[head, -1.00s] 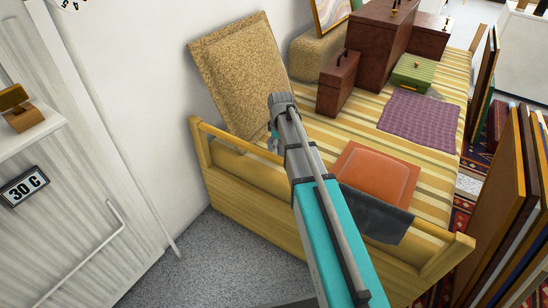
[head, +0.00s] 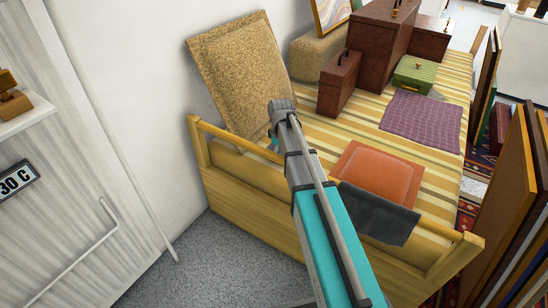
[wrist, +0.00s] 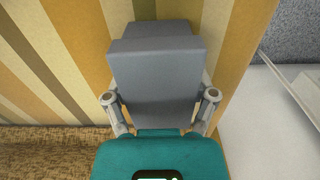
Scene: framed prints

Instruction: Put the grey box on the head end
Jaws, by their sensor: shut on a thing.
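The grey box (wrist: 155,80) is a plain block in the middle of the wrist view. My gripper (wrist: 160,100) is shut on it, with one finger on each side. Striped bed cover (wrist: 60,50) shows beyond the box, and whether the box touches it I cannot tell. In the head view my arm hides the box and most of the gripper, close to the near wooden end board (head: 260,205) of the bed. A tan cushion (head: 235,75) leans on the wall just behind. Which end is the head end is not marked.
An orange cushion (head: 374,174) and a dark cloth (head: 378,213) over the rail lie right of my arm. Brown cases (head: 340,82), a green box (head: 414,75) and a purple mat (head: 422,122) occupy the bed. Framed prints (head: 515,190) stand at right.

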